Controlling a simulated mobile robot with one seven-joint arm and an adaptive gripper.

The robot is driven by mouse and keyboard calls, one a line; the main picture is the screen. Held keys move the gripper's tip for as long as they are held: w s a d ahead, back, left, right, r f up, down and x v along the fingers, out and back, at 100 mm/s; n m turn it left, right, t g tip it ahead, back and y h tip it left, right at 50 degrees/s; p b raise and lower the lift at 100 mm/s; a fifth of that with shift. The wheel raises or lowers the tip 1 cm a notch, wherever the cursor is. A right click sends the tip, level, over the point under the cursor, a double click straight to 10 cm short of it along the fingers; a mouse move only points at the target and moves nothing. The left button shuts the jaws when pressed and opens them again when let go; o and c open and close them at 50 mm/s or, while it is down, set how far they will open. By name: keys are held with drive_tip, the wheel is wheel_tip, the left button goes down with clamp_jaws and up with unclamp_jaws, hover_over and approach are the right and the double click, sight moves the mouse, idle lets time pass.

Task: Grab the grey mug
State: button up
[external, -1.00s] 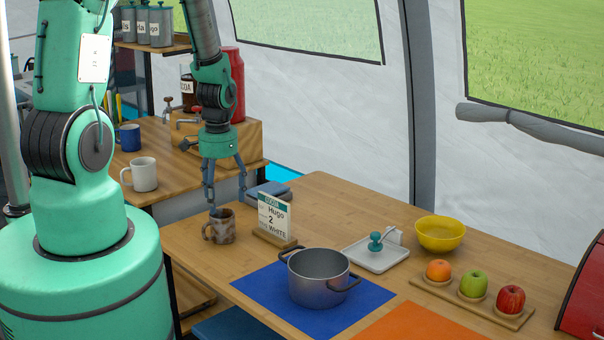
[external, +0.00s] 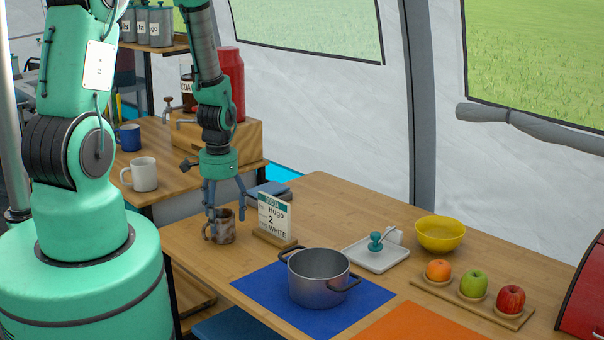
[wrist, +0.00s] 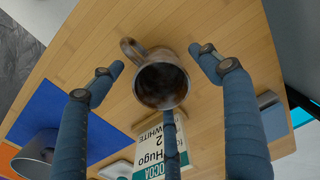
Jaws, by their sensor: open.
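A mottled grey-brown mug (external: 224,230) stands upright near the left end of the front table (external: 330,205). No plainly grey mug shows. My gripper (external: 227,209) points down over this mug with its fingers spread, one in front of the mug's left side and one to its right. In the wrist view, the mug (wrist: 161,84) lies between the spread fingers of my gripper (wrist: 158,65), its dark inside facing the camera and its handle toward the upper left. I see gaps between the mug and the two side fingers. The third finger reaches close to the rim; contact is unclear.
A cocoa order card (external: 274,217) stands just right of the mug. A metal pot (external: 318,278) sits on a blue mat (external: 258,288). A white mug (external: 144,174) and a blue mug (external: 129,138) stand on the back counter. Bare tabletop lies in front of the mug.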

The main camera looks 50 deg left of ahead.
drive_tip(key=shift+f, duration=1.35)
drive_tip(key=c, duration=1.3)
